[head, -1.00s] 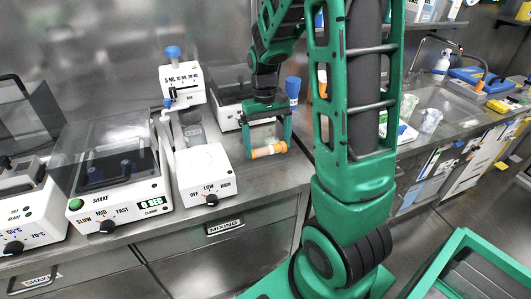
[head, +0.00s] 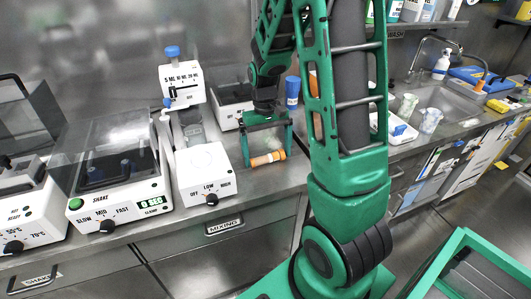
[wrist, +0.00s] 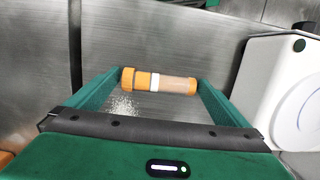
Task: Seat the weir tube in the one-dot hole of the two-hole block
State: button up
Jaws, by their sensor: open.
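An orange-capped tube (head: 267,159) with a white band and a tan, see-through body lies sideways between the fingertips of my gripper (head: 267,156). In the wrist view the tube (wrist: 172,84) spans the gap from finger to finger, its cap end at the left fingertip and its other end at the right one. My gripper (wrist: 160,80) is open, with its fingers wide apart. I cannot tell whether the fingers press on the tube's ends or whether it touches the steel bench. I cannot tell for sure that it is the weir tube. I cannot make out the two-hole block.
A white mixer with a dial (head: 206,172) stands just left of my gripper. A shaker (head: 115,180) is further left. A blue-capped bottle (head: 292,90) stands behind right. Cups (head: 430,120) and a sink (head: 455,100) are at the right. Bare bench lies before my gripper.

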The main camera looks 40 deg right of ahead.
notch_tip(320, 180, up, 12)
jog(key=w, duration=0.1)
jog(key=shift+w+d, duration=0.25)
jog(key=shift+w, duration=0.15)
